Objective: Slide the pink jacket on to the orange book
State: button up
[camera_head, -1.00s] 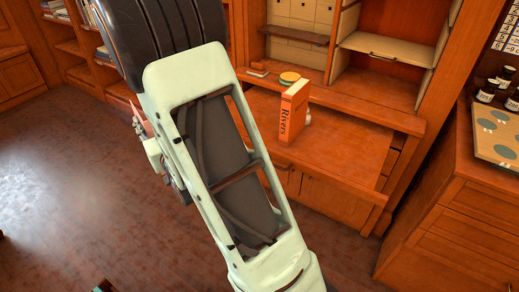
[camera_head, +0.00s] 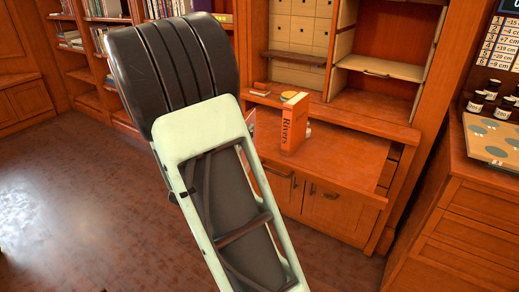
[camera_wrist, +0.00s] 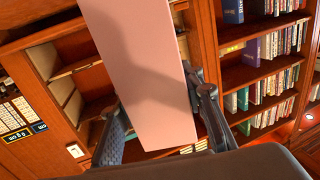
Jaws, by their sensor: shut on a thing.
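The orange book (camera_head: 294,126), lettered "Rivers" in black, stands upright on the wooden desk, just right of my arm in the head view. The pink jacket (camera_wrist: 140,65) is a long pale pink panel in the wrist view, running from the top edge down between my fingers. My gripper (camera_wrist: 160,125) is shut on it, one finger on each side. In the head view my arm hides the gripper; a small pale pink edge (camera_head: 249,121) shows beside the arm, left of the book. The book cannot be made out in the wrist view.
The desk top (camera_head: 350,155) is clear right of the book. A round yellow-topped thing (camera_head: 289,95) lies behind it. Open cubbies (camera_head: 375,100) rise behind the desk. A cabinet with a board (camera_head: 490,137) and dark jars (camera_head: 476,102) stands at right. Bookshelves (camera_head: 95,45) line the left.

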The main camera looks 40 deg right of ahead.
jog(key=s+d+f+m+g+h+b, duration=0.1)
jog(key=s+d+f+m+g+h, duration=0.1)
jog(key=s+d+m+g, duration=0.1)
jog(key=shift+s+d+f+g, duration=0.2)
jog(key=shift+s+d+g, duration=0.3)
jog(key=shift+s, duration=0.35)
jog(key=shift+r, duration=0.1)
jog(key=shift+x, duration=2.8)
